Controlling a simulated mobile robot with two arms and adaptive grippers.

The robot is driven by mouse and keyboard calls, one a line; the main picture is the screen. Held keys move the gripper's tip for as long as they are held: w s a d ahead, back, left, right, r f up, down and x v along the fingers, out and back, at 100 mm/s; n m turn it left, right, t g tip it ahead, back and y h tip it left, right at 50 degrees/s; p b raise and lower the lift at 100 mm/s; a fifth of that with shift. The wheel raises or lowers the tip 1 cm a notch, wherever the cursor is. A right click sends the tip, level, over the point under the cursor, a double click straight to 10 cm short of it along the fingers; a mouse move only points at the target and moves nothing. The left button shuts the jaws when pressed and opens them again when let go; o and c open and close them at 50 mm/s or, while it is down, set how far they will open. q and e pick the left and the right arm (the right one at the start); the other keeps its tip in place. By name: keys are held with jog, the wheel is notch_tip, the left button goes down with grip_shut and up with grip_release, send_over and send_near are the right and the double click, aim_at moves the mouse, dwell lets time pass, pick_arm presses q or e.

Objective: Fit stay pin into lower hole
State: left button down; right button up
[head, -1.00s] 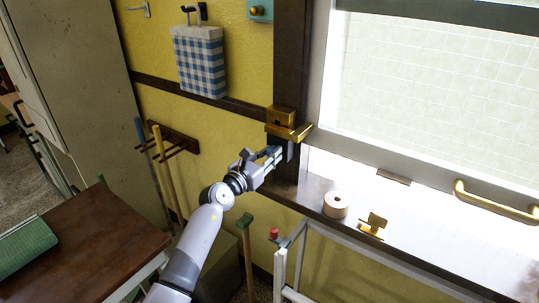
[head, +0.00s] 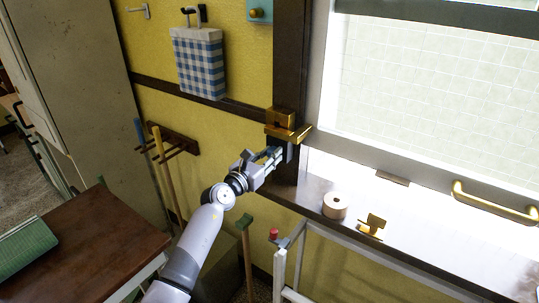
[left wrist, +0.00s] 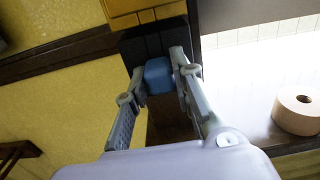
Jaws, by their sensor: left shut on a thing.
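My left gripper (head: 274,158) is at the dark window post, just below a brass bracket (head: 281,118) with a short bar sticking out to the right. In the left wrist view, the fingers (left wrist: 162,72) are shut on a small blue block (left wrist: 158,75), which I take to be the stay pin. Dark blocks at the fingertips sit right under the brass bracket (left wrist: 148,12). The pin's far end and any hole are hidden, so I cannot tell whether the pin is in a hole. My right gripper is not in view.
A tan roll (head: 335,205) and a small brass piece (head: 372,226) stand on the white sill. A brass handle (head: 495,204) is on the window's lower rail. A checked bag (head: 200,65) hangs on the yellow wall. A brown table (head: 95,250) stands at lower left.

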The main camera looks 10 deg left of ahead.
pick_arm(q)
jog(key=shift+r, duration=0.15)
jog(key=c, duration=1.8)
grip_release()
jog(key=o, duration=0.4)
jog(key=shift+w+d+f, duration=0.1)
jog(key=shift+w+f, duration=0.1)
jog(key=shift+w, duration=0.05)
jog(key=shift+o, duration=0.5)
jog(key=shift+s, duration=0.1)
jog(key=shift+o, duration=0.6)
jog(key=o, duration=0.4)
jog(key=shift+c, duration=0.2)
